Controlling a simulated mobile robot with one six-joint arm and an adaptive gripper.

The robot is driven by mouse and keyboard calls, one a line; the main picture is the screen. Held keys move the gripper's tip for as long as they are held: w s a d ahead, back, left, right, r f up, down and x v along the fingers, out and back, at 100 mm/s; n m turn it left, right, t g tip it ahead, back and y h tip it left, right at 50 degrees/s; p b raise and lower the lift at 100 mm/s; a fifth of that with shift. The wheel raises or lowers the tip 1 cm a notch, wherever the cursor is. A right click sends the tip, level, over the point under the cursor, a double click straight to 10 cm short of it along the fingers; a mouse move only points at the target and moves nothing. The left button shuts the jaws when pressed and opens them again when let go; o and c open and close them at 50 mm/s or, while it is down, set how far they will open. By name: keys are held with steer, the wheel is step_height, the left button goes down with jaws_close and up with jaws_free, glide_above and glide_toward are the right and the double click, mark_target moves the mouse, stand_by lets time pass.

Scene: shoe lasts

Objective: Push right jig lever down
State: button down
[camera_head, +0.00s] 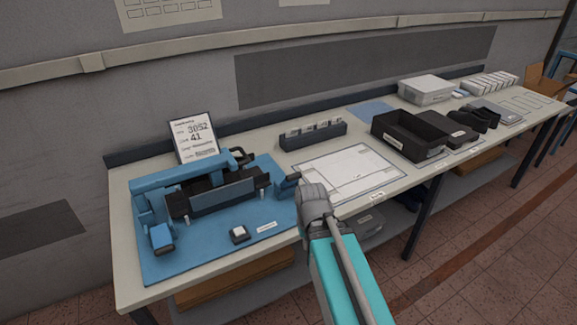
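The blue jig (207,251) stands at the left end of the workbench, with a dark clamp body and blue bars on its base plate. A blue lever (284,189) with a dark end is at the jig's right side. A similar blue lever (160,236) is at the left front. My arm reaches in from the lower right, and its grey end with my gripper (303,187) is right beside the right lever. I cannot tell whether it touches the lever. The fingers are mostly hidden by my wrist, so their opening does not show.
A small block with a grey top (239,234) sits on the jig's front. A sign card (195,138) stands behind. A dark rack (313,135), a white sheet (350,175) and a black bin (408,137) are to the right. The sheet area looks flat and clear.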

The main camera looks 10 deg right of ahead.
step_height(320, 180, up, 19)
steer(key=n+p, duration=0.4)
steer(key=p, duration=1.5)
glide_above(290, 180)
steer(key=w, duration=0.6)
steer(key=shift+s+d+r, duration=0.1)
steer(key=shift+d+r, duration=0.05)
steer(key=shift+d, duration=0.1)
steer(key=shift+s+d+f+b, duration=0.15)
steer(key=shift+s+f+b, duration=0.25)
steer(key=shift+f+b, duration=1.75)
steer(key=shift+s+d+f+b, duration=0.1)
steer(key=shift+s+f+b, duration=0.35)
steer(key=shift+f+b, duration=1.65)
steer(key=shift+s+d+f+b, duration=0.15)
steer(key=shift+s+f+b, duration=0.25)
steer(key=shift+f+b, duration=1.75)
